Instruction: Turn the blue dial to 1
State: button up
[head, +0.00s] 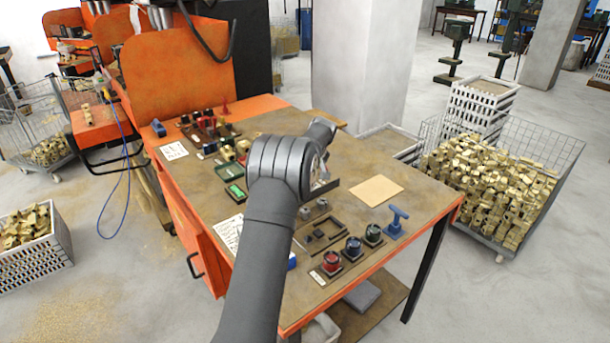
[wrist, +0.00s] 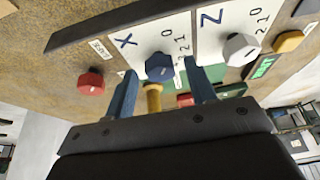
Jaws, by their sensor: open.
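In the wrist view the blue dial (wrist: 159,67) sits on a white plate (wrist: 125,57) marked X, with the numbers 0, 1 and 2 beside it. Which number the dial points to, I cannot tell. My gripper (wrist: 161,72) is open, with one blue finger on each side of the dial as seen here. Whether either finger touches it is unclear. In the head view my arm crosses the middle of the bench and hides most of the gripper; I cannot pick out this dial there.
A white dial (wrist: 241,47) on a plate marked Z sits to the right, and a red knob (wrist: 91,82) to the left. A yellow peg (wrist: 153,98) shows between the fingers. In the head view several knobs line the bench's (head: 425,200) near right part.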

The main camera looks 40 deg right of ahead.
jog(key=c, duration=1)
jog(key=shift+m, duration=0.3)
jog(key=shift+w+a+m+h, duration=0.15)
jog(key=shift+m+h, duration=0.4)
jog(key=shift+m, duration=0.75)
jog(key=shift+a+m+h, duration=0.1)
jog(key=shift+m+h, duration=0.45)
jog(key=shift+m, duration=0.75)
jog(key=o, duration=1)
